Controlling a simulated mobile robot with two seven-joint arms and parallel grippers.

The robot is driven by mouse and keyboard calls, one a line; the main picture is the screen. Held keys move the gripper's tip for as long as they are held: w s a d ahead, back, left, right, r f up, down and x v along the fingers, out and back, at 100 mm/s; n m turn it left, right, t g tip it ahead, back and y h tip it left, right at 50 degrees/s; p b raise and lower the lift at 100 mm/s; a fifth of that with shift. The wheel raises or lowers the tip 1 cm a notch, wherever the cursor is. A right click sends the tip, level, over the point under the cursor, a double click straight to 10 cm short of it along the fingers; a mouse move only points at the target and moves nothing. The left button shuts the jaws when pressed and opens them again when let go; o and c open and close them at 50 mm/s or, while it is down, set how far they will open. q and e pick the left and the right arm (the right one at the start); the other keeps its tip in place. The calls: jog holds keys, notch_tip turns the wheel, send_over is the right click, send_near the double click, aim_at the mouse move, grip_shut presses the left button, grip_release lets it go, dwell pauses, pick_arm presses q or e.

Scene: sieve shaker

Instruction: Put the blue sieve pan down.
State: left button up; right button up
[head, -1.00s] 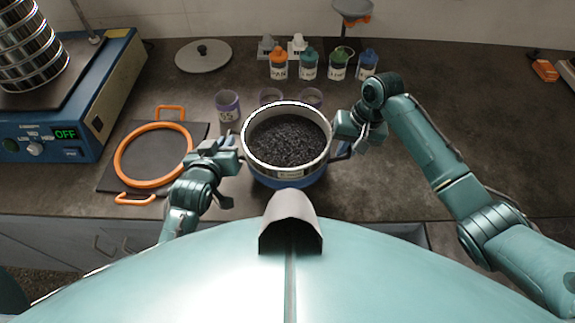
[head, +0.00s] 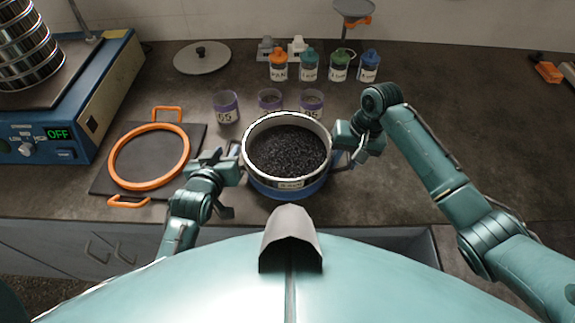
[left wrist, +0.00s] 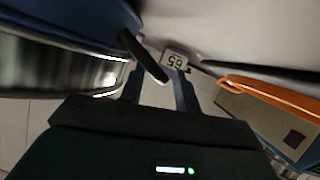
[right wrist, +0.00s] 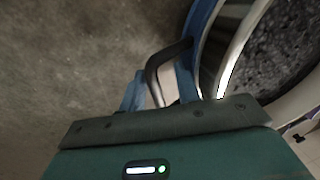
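The blue sieve pan (head: 287,191) is upright near the front edge of the counter, with a silver sieve (head: 262,176) full of dark grains stacked on it. It looks to rest on the counter, though its underside is hidden. My left gripper (head: 234,158) is at the pan's left handle; in the left wrist view the dark handle (left wrist: 143,56) lies between parted fingers. My right gripper (head: 345,146) is at the right side; in the right wrist view the dark handle (right wrist: 165,58) lies between parted fingers, with a gap to one finger.
An orange ring (head: 117,172) lies on a dark mat (head: 102,182) to the left, beside the blue shaker (head: 105,100). Several small cups (head: 226,107) and capped bottles (head: 309,66) stand behind the pan. The counter to the right (head: 470,120) is mostly clear.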

pick_arm(q)
jog(key=shift+s, duration=0.1)
pick_arm(e)
jog(key=shift+d, duration=0.1)
pick_arm(q)
jog(key=v, duration=1.1)
jog(key=shift+s+r, duration=0.15)
jog(key=shift+s, duration=0.2)
pick_arm(e)
notch_tip(320, 180, up, 12)
jog(key=d, duration=0.2)
jog(key=shift+d, duration=0.15)
jog(key=shift+s+f, duration=0.1)
jog(key=shift+f, duration=0.05)
